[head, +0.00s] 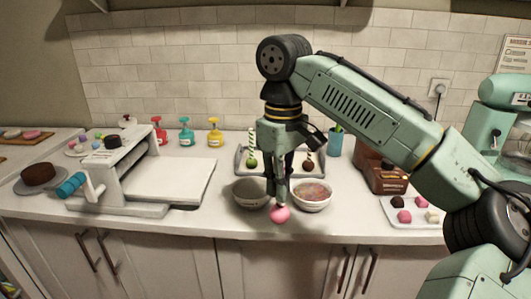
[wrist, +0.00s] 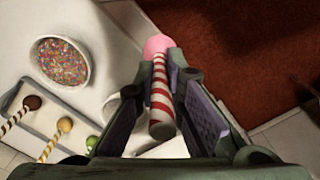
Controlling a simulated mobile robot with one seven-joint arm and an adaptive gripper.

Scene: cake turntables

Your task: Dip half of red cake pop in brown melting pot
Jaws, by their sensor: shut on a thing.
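My gripper (head: 278,197) is shut on the striped stick of the red cake pop (head: 281,214). The pop's pinkish-red ball points down, near the front edge of the counter. In the wrist view my gripper (wrist: 163,72) holds the red-and-white stick, with the ball of the red cake pop (wrist: 156,44) beyond the fingertips. The ball looks plain, without coating. The brown melting pot (head: 388,181) stands on the counter right of my gripper, apart from the pop. My arm passes above and beside it, and its inside is hard to see.
A bowl of sprinkles (head: 311,196) and a grey-looking bowl (head: 250,193) flank my gripper. A tray (head: 241,172) holding other cake pops stands behind. A white plate (head: 426,217) with small cakes lies right, a white press-like machine (head: 120,185) left.

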